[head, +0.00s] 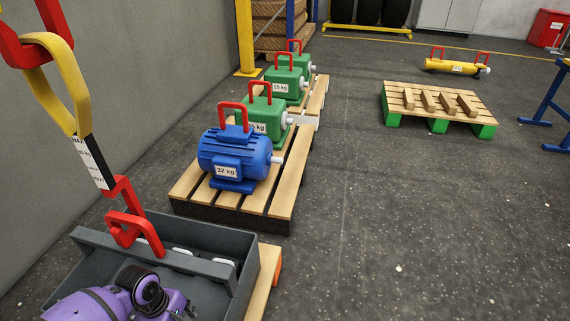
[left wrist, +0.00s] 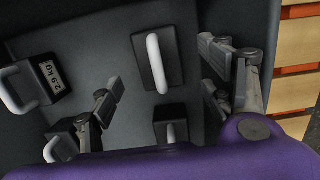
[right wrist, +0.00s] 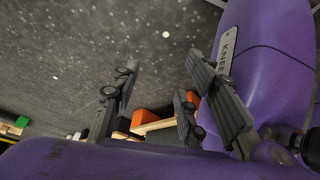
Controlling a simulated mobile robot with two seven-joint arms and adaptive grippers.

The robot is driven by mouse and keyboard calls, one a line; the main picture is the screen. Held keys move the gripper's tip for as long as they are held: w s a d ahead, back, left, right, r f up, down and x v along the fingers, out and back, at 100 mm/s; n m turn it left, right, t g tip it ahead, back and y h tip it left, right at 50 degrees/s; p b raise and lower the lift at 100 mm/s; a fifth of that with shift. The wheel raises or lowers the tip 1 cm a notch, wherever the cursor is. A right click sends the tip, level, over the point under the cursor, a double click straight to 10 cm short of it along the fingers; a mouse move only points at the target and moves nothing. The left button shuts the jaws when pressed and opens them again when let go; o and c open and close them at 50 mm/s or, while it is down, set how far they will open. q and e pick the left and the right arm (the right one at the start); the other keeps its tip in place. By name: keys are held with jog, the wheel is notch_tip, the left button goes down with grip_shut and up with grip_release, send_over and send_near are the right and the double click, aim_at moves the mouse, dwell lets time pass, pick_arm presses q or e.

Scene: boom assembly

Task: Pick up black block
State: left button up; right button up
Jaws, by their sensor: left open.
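Several black blocks with white handles lie in a dark grey bin (head: 195,263). In the left wrist view, one black block (left wrist: 176,62) sits upper middle, its white handle facing me. Another black block (left wrist: 38,88), labelled 2.9 kg, is at the left, and a third black block (left wrist: 172,122) is lower down. My left gripper (left wrist: 168,85) is open, its fingers spread either side of the upper middle block's handle, apart from it in the picture. The gap in depth is unclear. In the head view my purple arm hides the gripper. My right gripper (right wrist: 168,80) is open and empty.
A red hook with a yellow strap (head: 65,75) hangs above the bin's left side. A pallet (head: 285,185) with a blue motor (head: 236,155) and green blocks (head: 265,117) stands beyond. A low pallet (head: 437,103) is at right. The floor between is clear.

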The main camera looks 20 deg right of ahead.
pick_arm(q)
jog(key=shift+s+d+f+b, duration=0.15)
jog(key=shift+f+b, duration=0.75)
jog(key=shift+f, duration=1.05)
jog(key=f, duration=0.1)
jog(key=f+b, duration=0.1)
jog(key=f, duration=0.1)
jog(key=f+b, duration=0.1)
jog(key=shift+s+d+f, duration=0.1)
jog(key=shift+d+f, duration=0.1)
jog(key=shift+d, duration=0.1)
jog(key=shift+r, duration=0.1)
pick_arm(e)
jog(key=f, duration=0.3)
jog(key=shift+w+d+f+n, duration=0.15)
jog(key=shift+w+f+n, duration=0.15)
jog(key=shift+w+f, duration=0.1)
pick_arm(q)
jog(key=shift+c, duration=0.9)
grip_shut()
jog(key=shift+w+d+r, duration=0.15)
jog(key=shift+w+r, duration=0.05)
